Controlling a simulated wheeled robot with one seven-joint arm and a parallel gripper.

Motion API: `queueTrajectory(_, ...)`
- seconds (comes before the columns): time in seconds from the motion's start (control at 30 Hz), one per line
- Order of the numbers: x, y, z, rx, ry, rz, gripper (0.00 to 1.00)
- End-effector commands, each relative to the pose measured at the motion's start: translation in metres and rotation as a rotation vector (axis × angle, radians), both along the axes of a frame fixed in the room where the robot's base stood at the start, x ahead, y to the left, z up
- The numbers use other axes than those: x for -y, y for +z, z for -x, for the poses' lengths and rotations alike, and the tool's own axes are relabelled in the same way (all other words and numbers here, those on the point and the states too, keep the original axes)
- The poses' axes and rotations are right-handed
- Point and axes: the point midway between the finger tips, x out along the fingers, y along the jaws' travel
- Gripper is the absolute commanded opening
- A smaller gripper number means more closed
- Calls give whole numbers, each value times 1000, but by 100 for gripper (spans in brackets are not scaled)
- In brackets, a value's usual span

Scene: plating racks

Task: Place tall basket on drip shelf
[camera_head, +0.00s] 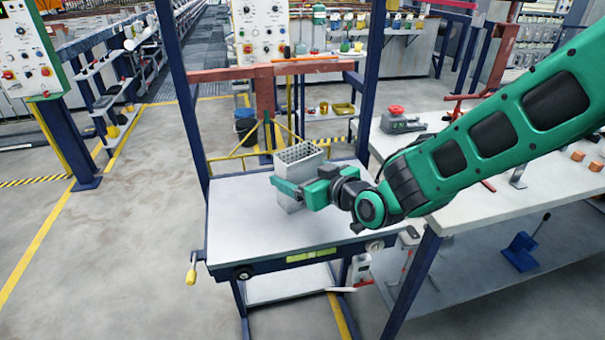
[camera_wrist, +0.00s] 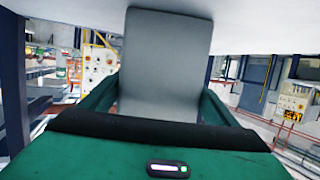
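The tall basket (camera_head: 292,160) is a light grey upright box with a grid of holes in its top. It is at the middle of the white-topped shelf (camera_head: 250,239) in a blue frame, likely the drip shelf. My gripper (camera_head: 293,189) reaches in from the right, with a finger on each side of the basket. In the wrist view, the basket's plain grey face (camera_wrist: 165,60) lies between both fingers, which appear to press its sides. Its end meets or nearly meets the white surface at the top. I cannot tell whether it touches the shelf.
A white workbench (camera_head: 480,207) with a red-buttoned box (camera_head: 396,120) stands close on the right. Blue uprights (camera_head: 183,90) flank the shelf, and a red crossbar (camera_head: 262,72) spans its back. The shelf's left and front are clear. A yellow-handled crank (camera_head: 191,270) sticks out front left.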

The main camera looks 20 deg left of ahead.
Motion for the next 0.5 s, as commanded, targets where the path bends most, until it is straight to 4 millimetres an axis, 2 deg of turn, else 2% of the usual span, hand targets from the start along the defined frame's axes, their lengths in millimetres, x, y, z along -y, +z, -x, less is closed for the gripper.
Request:
queueTrajectory(0.03, 0, 0, 0, -1, 0, 1, 94)
queueTrajectory(0.07, 0, 0, 0, -1, 0, 1, 100)
queueTrajectory(0.37, 0, 3, 0, -1, 0, 1, 100)
queueTrajectory(0.5, 13, 7, 8, 0, -2, 1, 100)
